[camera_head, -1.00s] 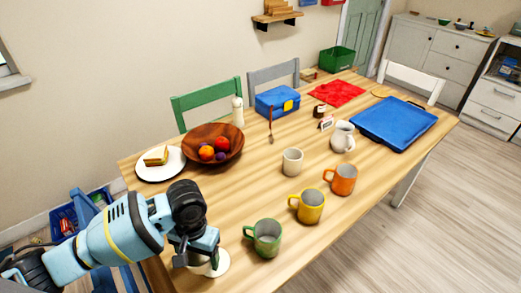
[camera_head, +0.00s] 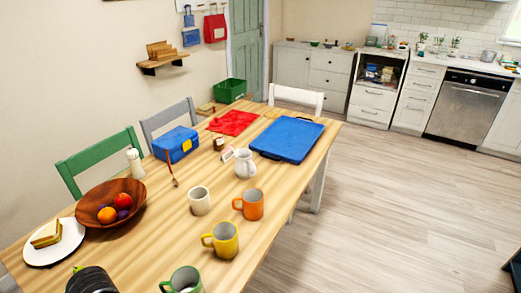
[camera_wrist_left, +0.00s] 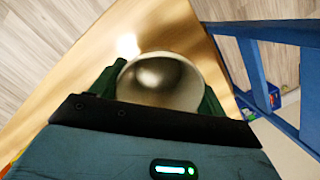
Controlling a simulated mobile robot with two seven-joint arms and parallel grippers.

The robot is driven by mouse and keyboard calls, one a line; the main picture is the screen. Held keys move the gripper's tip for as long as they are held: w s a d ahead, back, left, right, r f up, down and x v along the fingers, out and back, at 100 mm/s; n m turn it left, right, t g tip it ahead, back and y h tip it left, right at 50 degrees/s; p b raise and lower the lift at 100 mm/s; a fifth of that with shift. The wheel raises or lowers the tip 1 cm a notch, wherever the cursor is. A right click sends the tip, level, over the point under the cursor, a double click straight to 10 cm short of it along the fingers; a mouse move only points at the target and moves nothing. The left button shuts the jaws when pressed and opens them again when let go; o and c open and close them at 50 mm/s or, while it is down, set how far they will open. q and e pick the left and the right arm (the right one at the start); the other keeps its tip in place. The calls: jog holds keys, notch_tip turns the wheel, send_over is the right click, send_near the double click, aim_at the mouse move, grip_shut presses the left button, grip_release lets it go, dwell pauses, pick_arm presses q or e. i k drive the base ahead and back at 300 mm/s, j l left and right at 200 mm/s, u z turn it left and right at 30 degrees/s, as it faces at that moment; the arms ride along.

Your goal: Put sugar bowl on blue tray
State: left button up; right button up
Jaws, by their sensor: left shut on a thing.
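The sugar bowl (camera_wrist_left: 165,88) shows in the left wrist view as a round, shiny, pale lid or top between the two dark green fingers. My left gripper (camera_wrist_left: 158,68) is shut on it. The wooden table shows behind it; I cannot tell whether the bowl still touches the table. In the head view only a black part of my left arm shows at the bottom left, and the bowl is out of view. The blue tray (camera_head: 287,139) lies flat and empty at the table's far right end. My right gripper is not in view.
A white jug (camera_head: 245,164), orange mug (camera_head: 249,204), white cup (camera_head: 200,201), yellow mug (camera_head: 222,240) and green mug (camera_head: 184,280) stand along the table. A wooden fruit bowl (camera_head: 92,215) and plate (camera_head: 68,250) are at left. A blue frame (camera_wrist_left: 255,72) stands beside the gripper.

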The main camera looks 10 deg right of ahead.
aim_at(280, 139)
jog(key=l, duration=0.8)
jog(key=i+l, duration=0.2)
jog(key=l, duration=0.15)
jog(key=i+l, duration=0.2)
jog(key=l, duration=0.2)
jog(key=i+l, duration=0.3)
jog(key=i+l+z, duration=0.1)
jog(key=i+l, duration=0.15)
jog(key=i, duration=0.25)
jog(key=i+l, duration=0.15)
jog(key=i, duration=0.4)
jog(key=i+l, duration=0.15)
jog(key=i, duration=0.35)
